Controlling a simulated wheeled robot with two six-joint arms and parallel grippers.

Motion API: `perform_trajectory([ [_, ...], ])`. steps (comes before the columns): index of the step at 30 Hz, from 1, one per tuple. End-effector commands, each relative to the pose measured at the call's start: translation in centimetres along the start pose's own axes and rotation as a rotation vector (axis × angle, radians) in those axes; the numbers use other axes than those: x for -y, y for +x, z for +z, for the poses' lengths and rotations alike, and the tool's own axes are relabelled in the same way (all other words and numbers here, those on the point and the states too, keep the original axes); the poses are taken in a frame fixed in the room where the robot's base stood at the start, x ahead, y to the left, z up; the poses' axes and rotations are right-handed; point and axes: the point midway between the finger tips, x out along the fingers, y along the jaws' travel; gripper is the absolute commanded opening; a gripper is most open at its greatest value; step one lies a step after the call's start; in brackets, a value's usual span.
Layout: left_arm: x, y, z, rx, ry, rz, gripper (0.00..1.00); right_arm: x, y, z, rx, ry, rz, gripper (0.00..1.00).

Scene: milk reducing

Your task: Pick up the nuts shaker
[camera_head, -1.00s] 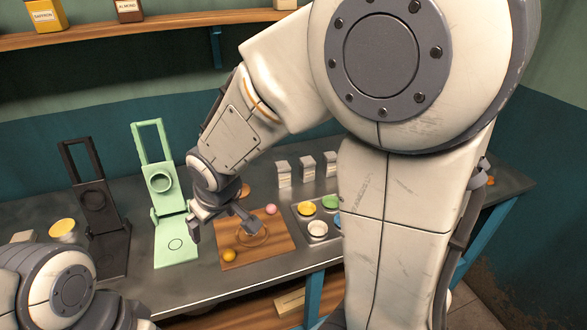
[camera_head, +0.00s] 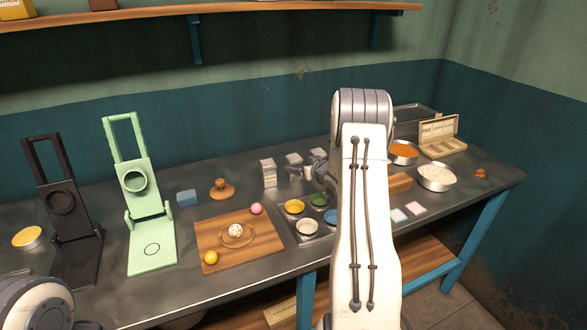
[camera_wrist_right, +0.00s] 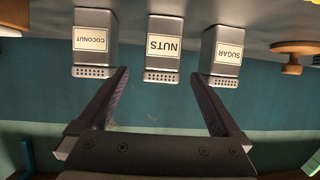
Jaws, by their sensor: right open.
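The nuts shaker (camera_wrist_right: 163,48) is a grey metal box with a "NUTS" label and a perforated end. It shows upside down in the right wrist view, between the coconut shaker (camera_wrist_right: 95,42) and the sugar shaker (camera_wrist_right: 223,57). In the head view it appears to be the middle grey shaker (camera_head: 294,158), partly hidden by my gripper. My right gripper (camera_head: 307,172) is open and empty in front of the shaker row. In the wrist view its fingers (camera_wrist_right: 162,74) point at the row, one to each side of the nuts shaker. My left gripper is out of view.
A metal tray of small coloured bowls (camera_head: 294,207) lies just in front of the shakers. A wooden board (camera_head: 215,258) with several balls is at the left of it. A wooden stamp (camera_head: 222,191) and a blue block (camera_head: 187,198) stand behind the board. A green press (camera_head: 152,251) stands further left.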

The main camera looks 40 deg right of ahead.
Motion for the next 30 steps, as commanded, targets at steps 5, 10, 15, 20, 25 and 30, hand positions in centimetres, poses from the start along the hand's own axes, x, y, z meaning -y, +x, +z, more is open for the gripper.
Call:
perform_trajectory([
  [5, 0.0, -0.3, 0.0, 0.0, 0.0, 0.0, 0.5, 0.1, 1.4, 0.0, 0.001, 0.001, 0.0, 1.0],
  [10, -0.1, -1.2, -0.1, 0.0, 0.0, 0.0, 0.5, 0.2, 3.5, -0.1, 0.003, -0.001, -0.001, 1.0],
  [15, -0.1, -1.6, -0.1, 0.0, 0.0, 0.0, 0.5, 0.2, 5.7, -0.1, 0.003, 0.0, 0.0, 1.0],
  [20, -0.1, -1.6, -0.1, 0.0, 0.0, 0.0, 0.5, 0.2, 6.4, 0.0, 0.001, 0.0, 0.0, 1.0],
  [25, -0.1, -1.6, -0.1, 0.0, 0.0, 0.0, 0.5, 0.2, 6.4, 0.0, 0.001, 0.0, 0.001, 1.0],
  [30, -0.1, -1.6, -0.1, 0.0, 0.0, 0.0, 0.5, 0.2, 6.4, 0.0, 0.002, 0.0, 0.001, 0.43],
])
